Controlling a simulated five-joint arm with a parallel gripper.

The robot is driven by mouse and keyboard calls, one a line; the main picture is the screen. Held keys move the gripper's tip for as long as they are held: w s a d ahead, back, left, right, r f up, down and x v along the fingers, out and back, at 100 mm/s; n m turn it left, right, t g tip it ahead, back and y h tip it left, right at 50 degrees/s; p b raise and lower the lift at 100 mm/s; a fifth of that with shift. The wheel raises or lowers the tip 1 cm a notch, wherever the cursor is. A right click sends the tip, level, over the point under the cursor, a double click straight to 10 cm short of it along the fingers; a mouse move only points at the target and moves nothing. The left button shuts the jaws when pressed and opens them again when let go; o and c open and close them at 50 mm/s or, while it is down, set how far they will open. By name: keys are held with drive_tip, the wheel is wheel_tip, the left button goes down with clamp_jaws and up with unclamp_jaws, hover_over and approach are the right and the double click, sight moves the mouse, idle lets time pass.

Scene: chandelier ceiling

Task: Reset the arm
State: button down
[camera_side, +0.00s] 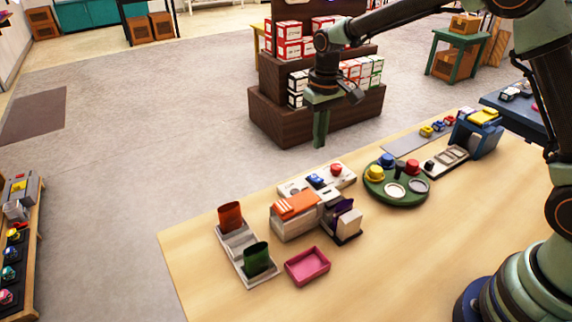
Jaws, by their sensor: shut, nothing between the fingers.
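My gripper (320,128) hangs from my green and black arm in the upper middle of the side view. It points down, above and beyond the far edge of the wooden table (215,290). It is shut and empty, touching nothing. My arm reaches in from the right, with its base at the lower right of the table.
On the table are a grey tray (240,241) with orange and green cups, an orange-topped box (295,222), a pink tray (307,266), a round green tray (408,199) and a blue box (470,138). A brown display shelf (270,118) stands behind. The front-middle tabletop is clear.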

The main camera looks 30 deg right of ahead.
drive_tip(key=s+d+r+t, duration=0.3)
drive_tip(key=s+r, duration=0.6)
drive_tip(key=r, duration=0.2)
drive_tip(key=s+d+r+t, duration=0.1)
drive_tip(key=s+d+t, duration=0.1)
drive_tip(key=s, duration=0.8)
drive_tip(key=shift+s+d+r, duration=0.2)
drive_tip(key=shift+s+d, duration=0.1)
drive_tip(key=shift+s, duration=0.05)
